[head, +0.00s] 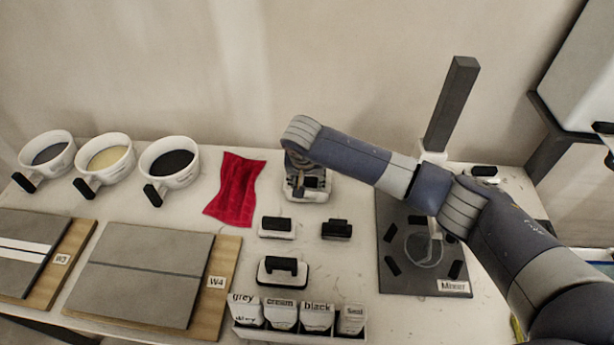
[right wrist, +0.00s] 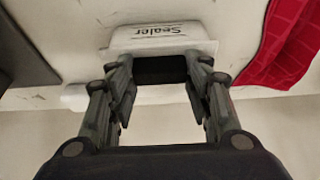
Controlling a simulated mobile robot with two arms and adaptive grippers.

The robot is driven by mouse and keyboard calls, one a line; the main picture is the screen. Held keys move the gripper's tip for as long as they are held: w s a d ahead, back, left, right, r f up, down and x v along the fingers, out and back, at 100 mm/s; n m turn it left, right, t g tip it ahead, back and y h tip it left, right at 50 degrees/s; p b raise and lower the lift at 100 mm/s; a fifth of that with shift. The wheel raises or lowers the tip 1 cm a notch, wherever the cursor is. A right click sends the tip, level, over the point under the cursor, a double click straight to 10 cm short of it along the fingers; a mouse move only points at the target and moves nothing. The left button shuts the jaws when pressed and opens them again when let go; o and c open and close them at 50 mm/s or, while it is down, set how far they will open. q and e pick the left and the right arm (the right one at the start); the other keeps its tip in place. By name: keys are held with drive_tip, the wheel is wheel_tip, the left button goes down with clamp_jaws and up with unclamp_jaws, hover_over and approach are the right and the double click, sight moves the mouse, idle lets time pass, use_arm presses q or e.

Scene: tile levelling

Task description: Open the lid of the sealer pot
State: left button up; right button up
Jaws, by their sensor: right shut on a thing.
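The sealer pot (head: 318,196) is a white box-like container behind the row of small blocks, right of the red cloth. It also shows in the right wrist view (right wrist: 155,37) with the label "Sealer". My right gripper (head: 299,187) comes down on it from above and hides part of it. In the right wrist view the two fingers of my right gripper (right wrist: 162,80) are shut on a dark grip (right wrist: 160,69) at the pot's near side. Whether the lid is raised cannot be told. My left gripper is not in view.
A red cloth (head: 236,188) lies left of the pot. Three handled bowls (head: 172,163) stand at the back left. White blocks with dark handles (head: 277,229) and a labelled rack (head: 300,332) stand in front. A mixer plate (head: 398,283) lies right, beneath my arm.

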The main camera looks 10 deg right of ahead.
drive_tip(key=shift+w+r+g+p, duration=0.25)
drive_tip(key=shift+r+g+p, duration=0.15)
drive_tip(key=shift+r+p, duration=0.45)
drive_tip(key=shift+w+g+p, duration=0.2)
drive_tip(key=shift+g+p, duration=0.1)
drive_tip(key=shift+p, duration=0.15)
drive_tip(key=shift+w+d+r+g, duration=0.1)
drive_tip(key=shift+w+g, duration=0.1)
drive_tip(key=shift+g, duration=0.2)
drive_tip(key=shift+w+d+r+g+y, duration=0.1)
drive_tip(key=shift+w+r+g+y, duration=0.05)
drive_tip(key=shift+w+g+y, duration=0.2)
drive_tip(key=shift+w+d+r+g+b, duration=0.1)
drive_tip(key=shift+w+g+b, duration=0.15)
drive_tip(key=shift+g+b, duration=0.2)
drive_tip(key=b, duration=0.3)
drive_tip(key=shift+w+r+g, duration=0.1)
drive_tip(key=shift+w+g, duration=0.15)
drive_tip(key=shift+g, duration=0.15)
drive_tip(key=shift+r+g+b, duration=0.25)
drive_tip(key=shift+g+b, duration=0.05)
drive_tip(key=shift+b, duration=0.2)
